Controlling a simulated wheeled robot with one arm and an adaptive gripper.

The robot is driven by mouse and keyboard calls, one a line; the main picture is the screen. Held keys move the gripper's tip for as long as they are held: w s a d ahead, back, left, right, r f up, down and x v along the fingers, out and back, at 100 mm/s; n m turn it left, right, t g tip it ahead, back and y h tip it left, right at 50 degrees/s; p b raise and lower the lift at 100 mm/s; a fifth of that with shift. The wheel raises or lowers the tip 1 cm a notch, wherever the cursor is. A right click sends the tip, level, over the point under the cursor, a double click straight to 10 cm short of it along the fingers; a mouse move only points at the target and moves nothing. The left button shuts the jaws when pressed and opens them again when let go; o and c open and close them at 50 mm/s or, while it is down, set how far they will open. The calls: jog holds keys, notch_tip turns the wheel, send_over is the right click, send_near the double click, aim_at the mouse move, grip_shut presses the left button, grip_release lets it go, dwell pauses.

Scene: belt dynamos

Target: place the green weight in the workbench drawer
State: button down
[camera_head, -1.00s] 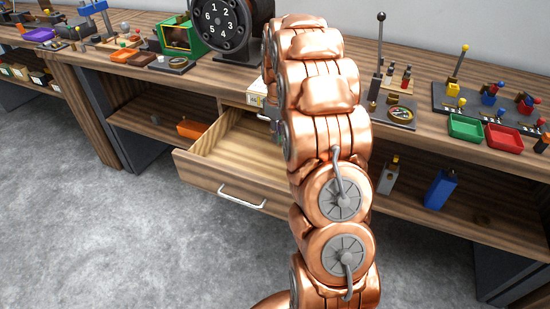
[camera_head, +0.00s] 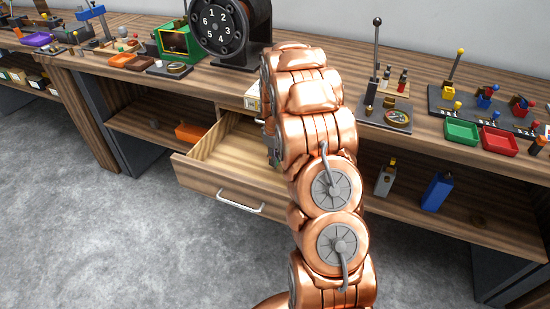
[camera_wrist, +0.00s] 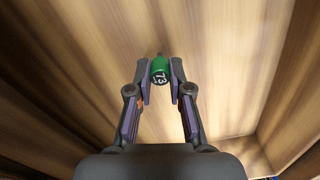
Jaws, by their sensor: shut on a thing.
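The green weight (camera_wrist: 160,69) is a small green cylinder with a dark band reading "73". In the wrist view it sits between the fingertips of my gripper (camera_wrist: 160,80), which is shut on it. Below and around it are the pale wooden floor and walls of the open workbench drawer (camera_wrist: 225,75). I cannot tell whether the weight touches the drawer floor. In the head view the drawer (camera_head: 225,185) is pulled out, with a metal handle on its front. My copper arm reaches over its right part and hides the weight and most of the gripper there.
The workbench top holds a numbered dial drum (camera_head: 216,27), a green open box (camera_head: 180,40), a lever stand with a gauge (camera_head: 385,110), and green (camera_head: 462,132) and red (camera_head: 499,140) trays. An orange block (camera_head: 190,131) and a blue bottle (camera_head: 437,191) are on the shelf below.

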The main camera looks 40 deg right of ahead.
jog(key=shift+f, duration=0.15)
jog(key=c, duration=1.1)
grip_release()
